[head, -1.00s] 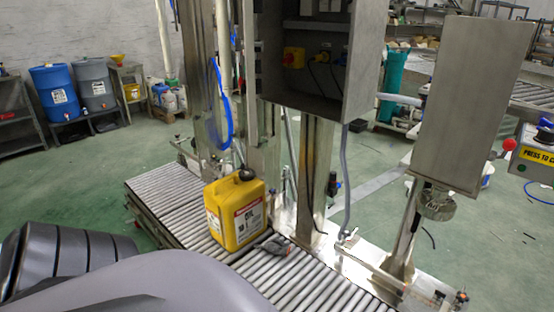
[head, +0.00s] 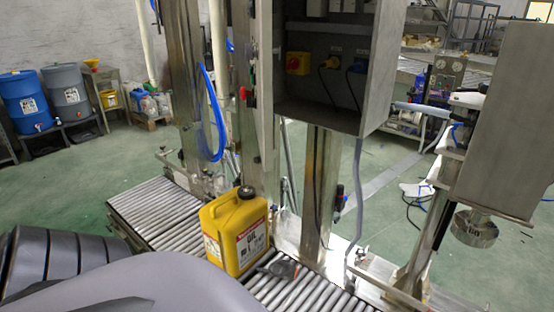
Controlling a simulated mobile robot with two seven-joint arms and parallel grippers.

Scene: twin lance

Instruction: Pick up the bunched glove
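The bunched glove (head: 281,268) is a small grey, crumpled shape lying on the roller conveyor, just right of the foot of a yellow jug. A dark reddish patch shows on it; its finer shape is too small to tell. Part of my own grey arm fills the lower left of the head view, short of the jug and the glove. Neither of my grippers shows in the view.
The yellow jug (head: 236,236) stands upright on the roller conveyor (head: 160,222), close beside the glove. A steel post (head: 318,190) and an open control cabinet (head: 325,70) rise behind the glove. A steel panel (head: 510,120) stands at right. Blue and grey drums stand far left.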

